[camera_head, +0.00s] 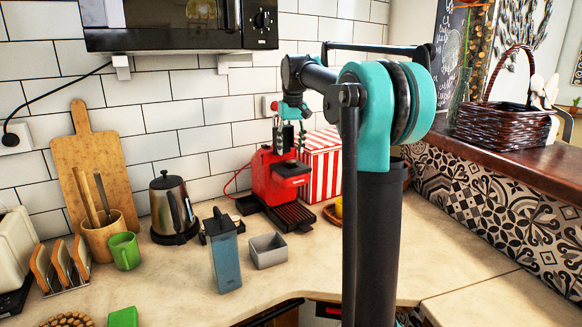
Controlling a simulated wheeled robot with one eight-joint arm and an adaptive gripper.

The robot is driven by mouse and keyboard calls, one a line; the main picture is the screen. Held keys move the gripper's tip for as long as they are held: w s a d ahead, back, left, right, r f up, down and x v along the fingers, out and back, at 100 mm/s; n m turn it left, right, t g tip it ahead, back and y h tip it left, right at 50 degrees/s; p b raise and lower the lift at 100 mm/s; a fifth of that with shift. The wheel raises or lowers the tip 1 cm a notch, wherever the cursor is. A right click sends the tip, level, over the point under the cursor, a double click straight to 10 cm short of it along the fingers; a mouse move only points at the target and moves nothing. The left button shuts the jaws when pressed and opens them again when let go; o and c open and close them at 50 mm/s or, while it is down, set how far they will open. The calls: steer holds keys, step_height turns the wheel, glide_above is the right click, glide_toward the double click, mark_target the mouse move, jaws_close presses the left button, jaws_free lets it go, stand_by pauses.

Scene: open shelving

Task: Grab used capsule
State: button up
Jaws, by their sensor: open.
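The red coffee machine (268,180) stands on the counter against the white tiled wall, with a dark drip tray (285,214) at its front. My gripper (284,150) points down, open, at the top of the machine in the picture. I cannot tell whether it touches the machine. I cannot make out a used capsule; anything between the fingers or in the top of the machine is too small or hidden.
A small grey open box (268,252) and a tall blue-grey carton (224,262) stand in front of the machine. A kettle (168,205) is left of it, a red-and-white striped box (322,165) right behind. A microwave (180,25) hangs above. The front counter is mostly clear.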

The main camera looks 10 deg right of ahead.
mark_target(291, 162)
steer(key=shift+d+f, duration=0.1)
steer(key=shift+f, duration=2.15)
steer(key=c, duration=0.9)
